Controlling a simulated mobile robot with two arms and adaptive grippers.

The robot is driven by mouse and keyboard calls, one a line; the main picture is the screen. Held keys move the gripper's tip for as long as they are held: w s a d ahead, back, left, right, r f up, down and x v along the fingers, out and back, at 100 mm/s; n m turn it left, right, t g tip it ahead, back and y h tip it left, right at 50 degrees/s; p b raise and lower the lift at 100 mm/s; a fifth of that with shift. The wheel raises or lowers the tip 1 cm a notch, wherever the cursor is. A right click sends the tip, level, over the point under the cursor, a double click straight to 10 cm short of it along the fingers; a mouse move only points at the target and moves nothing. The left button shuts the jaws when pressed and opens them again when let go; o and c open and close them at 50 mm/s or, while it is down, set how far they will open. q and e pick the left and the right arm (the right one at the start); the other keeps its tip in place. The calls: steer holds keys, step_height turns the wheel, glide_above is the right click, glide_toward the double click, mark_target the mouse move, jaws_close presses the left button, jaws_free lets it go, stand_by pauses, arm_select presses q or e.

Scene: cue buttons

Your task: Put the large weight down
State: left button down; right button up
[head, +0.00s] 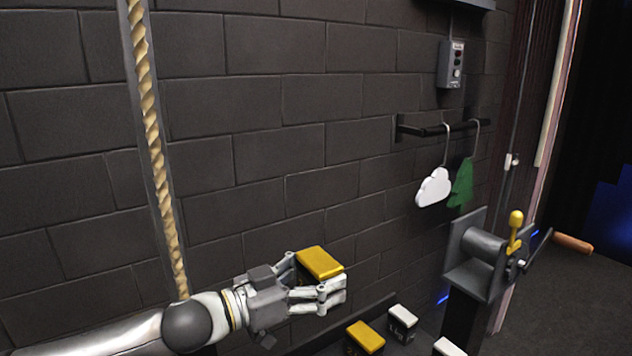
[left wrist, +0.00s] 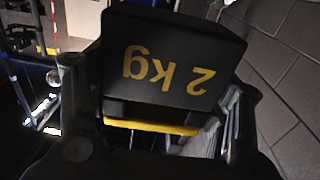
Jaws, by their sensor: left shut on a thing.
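The large weight (head: 321,262) is a block with a yellow top and dark sides. My left gripper (head: 318,283) is shut on it and holds it in front of the dark brick wall, above and to the left of the other weights. In the left wrist view the weight (left wrist: 175,55) shows a black face marked "2 kg" in yellow, upside down. A yellow part shows below that face, between the fingers. My right gripper is not in view.
Below are another yellow-topped weight (head: 365,337) and white-topped weights (head: 402,315) and (head: 447,347). A winch with a yellow-knobbed lever (head: 515,230) stands at right. A white cloud (head: 434,187) and green tree (head: 462,185) hang from a rail. A rope (head: 152,130) hangs at left.

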arm_select(q)
step_height(320, 180, down, 24)
steer(key=b, duration=0.2)
steer(key=shift+d+f+b, duration=0.1)
steer(key=shift+f+b, duration=0.05)
steer(key=shift+b, duration=0.15)
steer(key=v, duration=0.6)
steer(key=shift+s+d+b, duration=0.1)
steer(key=shift+s+b, duration=0.05)
steer(key=shift+b, duration=0.2)
steer(key=shift+v, duration=1.05)
steer(key=shift+s+d+f, duration=0.1)
